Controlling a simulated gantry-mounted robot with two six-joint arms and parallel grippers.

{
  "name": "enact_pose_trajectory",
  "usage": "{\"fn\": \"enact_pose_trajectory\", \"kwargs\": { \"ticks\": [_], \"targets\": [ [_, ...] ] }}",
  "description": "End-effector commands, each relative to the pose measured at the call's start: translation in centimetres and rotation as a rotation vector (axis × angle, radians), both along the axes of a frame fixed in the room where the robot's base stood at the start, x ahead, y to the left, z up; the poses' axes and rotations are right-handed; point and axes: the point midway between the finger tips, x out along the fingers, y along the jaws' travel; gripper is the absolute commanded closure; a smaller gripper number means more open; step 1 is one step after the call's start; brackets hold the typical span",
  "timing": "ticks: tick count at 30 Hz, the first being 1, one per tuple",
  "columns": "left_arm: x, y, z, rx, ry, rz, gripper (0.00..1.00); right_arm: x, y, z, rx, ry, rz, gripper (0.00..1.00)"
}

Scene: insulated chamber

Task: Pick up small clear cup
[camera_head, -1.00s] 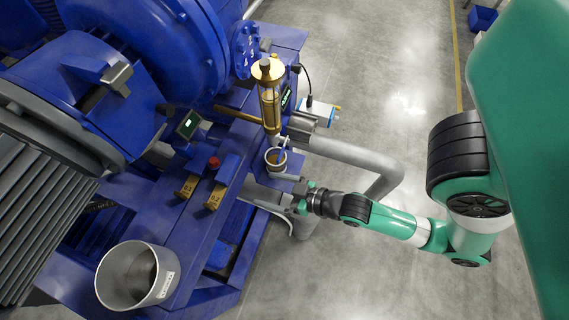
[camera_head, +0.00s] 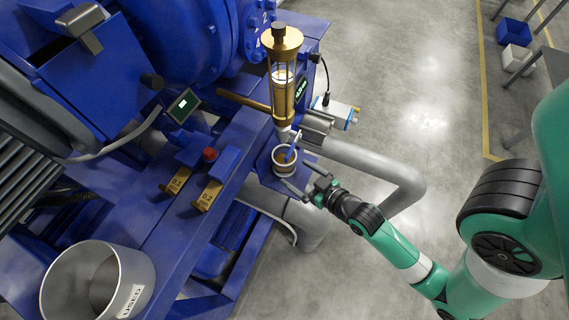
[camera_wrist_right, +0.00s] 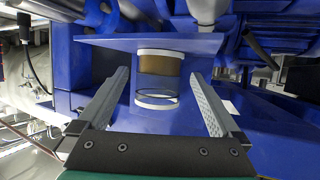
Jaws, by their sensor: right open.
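The small clear cup (camera_head: 284,160) stands on a small blue ledge below the brass-and-glass cylinder, with brown content inside. In the right wrist view the cup (camera_wrist_right: 159,80) appears upside down, with white rings at its ends, and shows between my fingers. My right gripper (camera_head: 302,180) is open and empty, its fingers pointing at the cup from the lower right in the head view. The cup looks just beyond the fingertips; I cannot tell whether they reach its sides. My left gripper is not in view.
A brass-and-glass cylinder (camera_head: 283,85) stands above the cup, and a grey pipe (camera_head: 370,165) runs to its right. A large grey bin labelled USED (camera_head: 135,285) is at the lower left. Two brass-coloured blocks (camera_head: 208,195) sit on the blue frame.

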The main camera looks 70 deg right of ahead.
Motion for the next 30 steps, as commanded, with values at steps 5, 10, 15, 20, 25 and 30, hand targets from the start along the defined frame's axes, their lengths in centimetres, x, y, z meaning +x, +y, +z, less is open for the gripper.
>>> {"fn": "enact_pose_trajectory", "kwargs": {
  "ticks": [5, 10, 15, 20, 25, 30],
  "targets": [
    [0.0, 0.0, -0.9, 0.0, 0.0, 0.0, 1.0, 1.2, -0.6, -0.3, -0.002, -0.004, 0.0, 0.0],
    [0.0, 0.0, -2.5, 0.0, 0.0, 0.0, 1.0, 3.8, -1.9, -1.0, -0.001, -0.002, 0.0, 0.0],
    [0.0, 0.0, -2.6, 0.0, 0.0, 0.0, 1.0, 4.6, -2.4, -1.1, 0.0, 0.0, 0.0, 0.0],
    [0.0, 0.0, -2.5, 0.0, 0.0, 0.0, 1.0, 4.6, -2.3, -1.0, 0.0, 0.001, 0.0, 0.04],
    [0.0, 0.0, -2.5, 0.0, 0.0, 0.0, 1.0, 4.5, -2.3, -1.0, 0.0, 0.001, 0.0, 0.34],
    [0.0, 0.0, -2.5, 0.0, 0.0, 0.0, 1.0, 4.5, -2.3, -1.0, 0.0, 0.001, 0.0, 0.65]
  ]
}}
